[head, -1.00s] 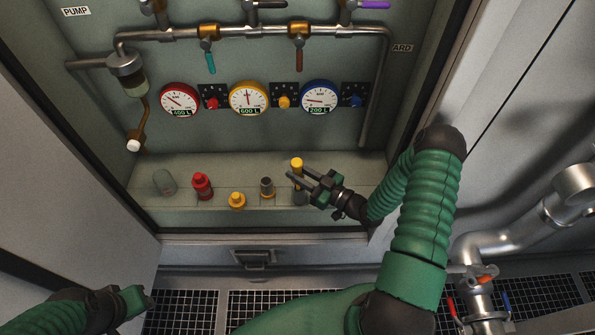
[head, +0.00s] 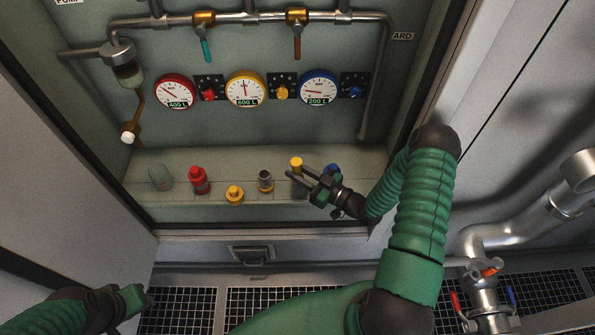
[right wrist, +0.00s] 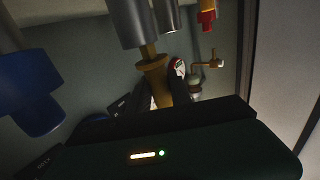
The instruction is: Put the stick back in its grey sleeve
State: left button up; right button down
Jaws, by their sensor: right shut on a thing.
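The stick has a yellow head (head: 296,162) and stands about upright between the fingers of my right gripper (head: 301,178), which is shut on it. In the right wrist view the yellow-brown stick (right wrist: 155,80) has a narrower part pointing at the end of a grey cylinder (right wrist: 125,22), which looks like the sleeve. I cannot tell how far the stick is inside it. In the head view the fingers mostly hide the grey part below the yellow head. My left gripper (head: 135,299) is at the lower left, away from the shelf; its fingers are unclear.
On the shelf stand a grey-green cylinder (head: 160,177), a red-capped piece (head: 199,180), a low yellow piece (head: 234,194) and another grey cylinder (head: 265,181). A blue piece (head: 333,169) is close behind my right gripper. Gauges (head: 246,89) and pipes line the back wall.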

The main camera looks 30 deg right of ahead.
jog(key=shift+a+f, duration=0.25)
jog(key=shift+a, duration=0.1)
jog(key=shift+f+b, duration=0.8)
jog(key=shift+f, duration=0.1)
jog(key=c, duration=1.2)
grip_release()
jog(key=shift+w+r, duration=0.1)
jog(key=shift+c, duration=0.2)
jog(key=shift+o, duration=0.7)
jog(key=shift+w+d+r, duration=0.1)
jog(key=shift+d, duration=0.1)
jog(key=shift+d, duration=0.1)
